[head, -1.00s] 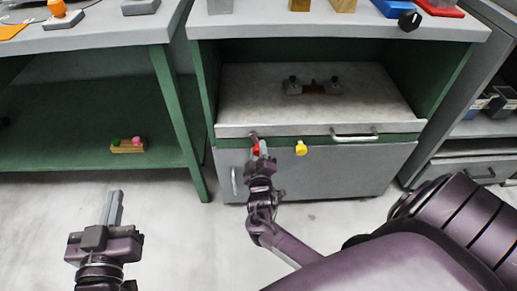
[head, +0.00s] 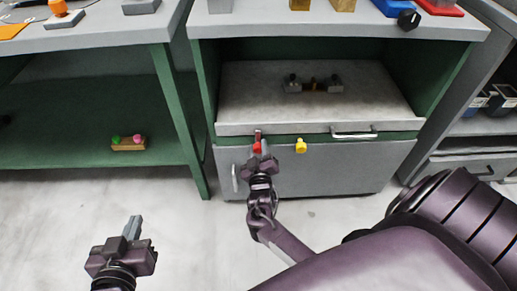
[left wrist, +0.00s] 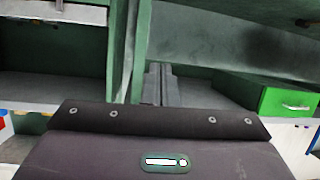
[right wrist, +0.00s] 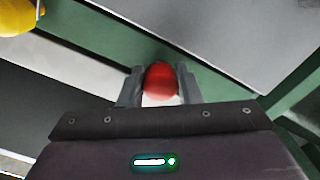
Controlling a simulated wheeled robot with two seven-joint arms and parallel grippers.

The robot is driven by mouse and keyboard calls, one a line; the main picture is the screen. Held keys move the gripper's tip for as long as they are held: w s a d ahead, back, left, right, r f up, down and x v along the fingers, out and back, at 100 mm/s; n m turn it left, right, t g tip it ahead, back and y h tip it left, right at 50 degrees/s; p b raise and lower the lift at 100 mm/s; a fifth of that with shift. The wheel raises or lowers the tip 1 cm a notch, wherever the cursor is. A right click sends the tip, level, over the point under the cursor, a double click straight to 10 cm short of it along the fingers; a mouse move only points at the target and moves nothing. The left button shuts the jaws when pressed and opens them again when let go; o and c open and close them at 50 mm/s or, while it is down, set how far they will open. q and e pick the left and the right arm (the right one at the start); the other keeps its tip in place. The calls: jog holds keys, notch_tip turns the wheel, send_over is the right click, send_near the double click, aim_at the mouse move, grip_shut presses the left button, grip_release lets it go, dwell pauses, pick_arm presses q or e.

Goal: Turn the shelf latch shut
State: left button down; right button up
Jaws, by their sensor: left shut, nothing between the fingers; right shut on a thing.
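The shelf latch has a red knob (head: 257,147) on the green front rail below the pull-out shelf (head: 290,127). A short dark bar (head: 258,134) stands about upright above the knob, across the shelf's front edge. My right gripper (head: 265,150) is shut on the red knob. In the right wrist view the red knob (right wrist: 160,80) sits between the fingers (right wrist: 160,88). My left gripper (head: 133,227) is shut and empty, over the floor at lower left; its closed fingers (left wrist: 158,85) also show in the left wrist view.
A yellow knob (head: 300,146) is right of the red one, also in the right wrist view (right wrist: 20,15). The shelf has a metal handle (head: 354,134) and bears a small fixture (head: 314,86). A grey cabinet door (head: 340,170) is below. A green-framed bench (head: 90,150) stands left.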

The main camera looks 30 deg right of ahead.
jog(key=o, duration=1)
jog(key=shift+c, duration=0.2)
pick_arm(q)
jog(key=s+a+f+g+y+p, duration=0.2)
jog(key=s+f+g, duration=0.4)
jog(key=s+f, duration=0.3)
notch_tip(320, 180, down, 2)
jog(key=shift+s+f+g, duration=0.1)
jog(key=shift+s+g, duration=0.15)
jog(key=shift+g, duration=0.15)
pick_arm(e)
jog(key=v, duration=0.8)
pick_arm(q)
jog(key=shift+a, duration=0.1)
pick_arm(e)
jog(key=shift+w, duration=0.15)
